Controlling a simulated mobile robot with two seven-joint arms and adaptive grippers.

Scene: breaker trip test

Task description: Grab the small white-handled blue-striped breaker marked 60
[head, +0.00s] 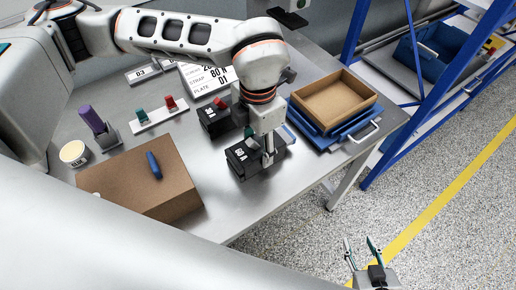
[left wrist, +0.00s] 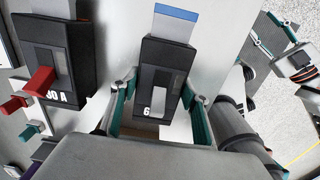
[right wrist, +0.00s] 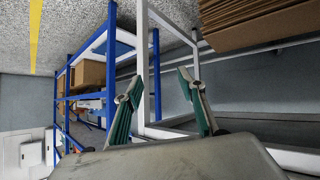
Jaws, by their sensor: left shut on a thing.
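The black breaker marked with a 6 and a partly hidden digit (left wrist: 168,62) has a white handle and a blue stripe at its far end. It also shows in the head view (head: 240,163), on the steel table under my left arm. My left gripper (left wrist: 158,108) has a teal-padded finger on each side of it and is shut on it; the gripper also shows from above in the head view (head: 267,150). My right gripper (head: 359,243) is open and empty over the floor, and its spread fingers show in the right wrist view (right wrist: 158,85).
A red-handled black breaker (left wrist: 58,60) stands close beside it. A cardboard box (head: 130,180) with a blue item on top is at left. A brown tray on a blue crate (head: 340,140) is at right. A strip with red and green handles (head: 160,118) lies behind.

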